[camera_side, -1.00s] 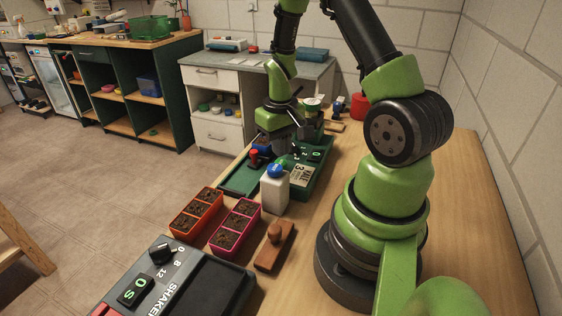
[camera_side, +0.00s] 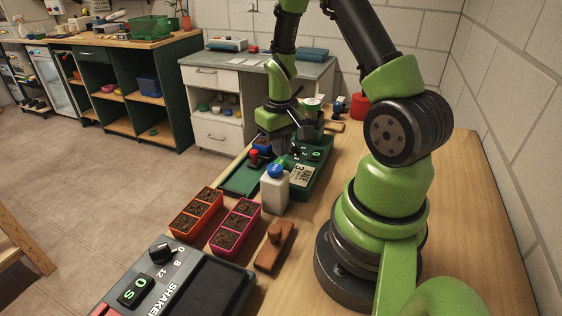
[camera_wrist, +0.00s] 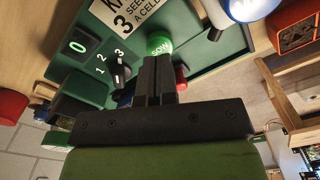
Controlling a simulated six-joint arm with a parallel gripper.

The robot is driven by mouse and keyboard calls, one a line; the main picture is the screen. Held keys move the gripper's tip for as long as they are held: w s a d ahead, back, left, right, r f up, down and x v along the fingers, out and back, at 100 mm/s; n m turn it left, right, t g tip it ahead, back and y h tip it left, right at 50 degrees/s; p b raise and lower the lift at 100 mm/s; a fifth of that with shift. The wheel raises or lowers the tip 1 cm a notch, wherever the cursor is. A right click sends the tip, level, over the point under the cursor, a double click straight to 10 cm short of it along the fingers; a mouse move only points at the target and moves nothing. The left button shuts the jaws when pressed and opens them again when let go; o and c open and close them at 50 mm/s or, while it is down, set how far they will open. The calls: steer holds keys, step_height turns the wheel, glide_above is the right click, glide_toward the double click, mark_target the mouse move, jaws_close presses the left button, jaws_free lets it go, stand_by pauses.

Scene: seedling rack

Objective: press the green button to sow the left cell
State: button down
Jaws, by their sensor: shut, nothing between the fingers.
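The green button (camera_wrist: 160,43), marked SOW, is on the dark green seeder panel (camera_wrist: 197,52) in the wrist view. My gripper (camera_wrist: 157,60) is shut and empty. Its fingertips overlap the lower edge of the button in that view; I cannot tell whether they touch it. In the side view my gripper (camera_side: 280,150) is low over the seeder (camera_side: 318,168), and its body hides the button. A blue tray (camera_side: 262,145) shows partly behind it; its cells are hidden.
A red-handled piece (camera_side: 253,157) stands close to the gripper. A white bottle with a blue cap (camera_side: 275,190) is in front of the seeder. The orange tray (camera_side: 180,226) and pink tray (camera_side: 222,250) hold soil. A black dial (camera_wrist: 120,72) and a display reading 0 (camera_wrist: 77,46) are on the panel.

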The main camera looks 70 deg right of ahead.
mark_target(280, 163)
steer(key=shift+f, duration=0.1)
stand_by(0.4)
steer(key=shift+f, duration=1.3)
steer(key=shift+r, duration=3.8)
steer(key=shift+a+r, duration=0.1)
steer(key=shift+r, duration=0.1)
steer(key=s+a+r+n+t+y, duration=0.1)
steer(key=s+a+r+t, duration=0.2)
steer(key=a+r, duration=0.6)
steer(key=s+a+r+n+t+y, duration=0.1)
steer(key=s+a+r+t, duration=0.3)
steer(key=a+r, duration=0.5)
steer(key=shift+s, duration=0.45)
